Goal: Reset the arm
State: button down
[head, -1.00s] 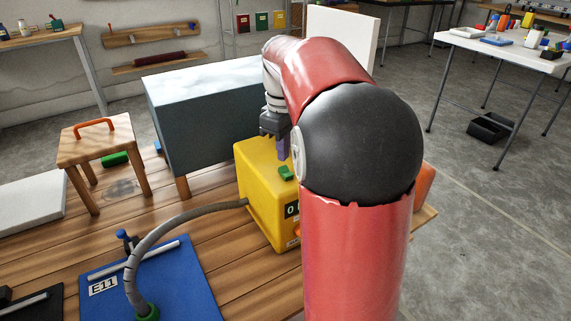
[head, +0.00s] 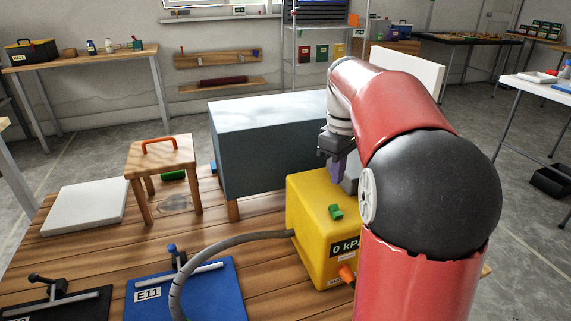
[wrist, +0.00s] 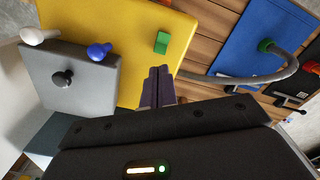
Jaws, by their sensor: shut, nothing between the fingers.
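My gripper (wrist: 158,85) shows in the wrist view with its two purple fingers together and nothing between them. In the head view my gripper (head: 337,168) hangs pointing down, just behind and above the yellow box (head: 308,222). The yellow box has a green switch (head: 336,211) on top, a display reading "0 kPa" and an orange knob (head: 346,273) on its front. In the wrist view the green switch (wrist: 161,42) lies just beyond the fingertips, apart from them. My red arm hides the right part of the box in the head view.
A grey hose (head: 225,247) runs from the yellow box to a blue plate (head: 215,300) marked E11. A large grey box (head: 262,150) stands behind. A small wooden stool (head: 160,160) and white slab (head: 85,207) are left. In the wrist view, a grey panel (wrist: 75,90) bears white, blue and black knobs.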

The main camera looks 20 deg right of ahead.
jog(key=s+a+f+m+t, duration=0.2)
jog(key=s+a+f+m, duration=0.1)
jog(key=s+a, duration=0.4)
jog(key=s+a+f+m+t, duration=0.3)
jog(key=s+a, duration=0.3)
jog(key=s, duration=0.7)
jog(key=shift+a+t, duration=0.3)
jog(key=shift+a, duration=0.05)
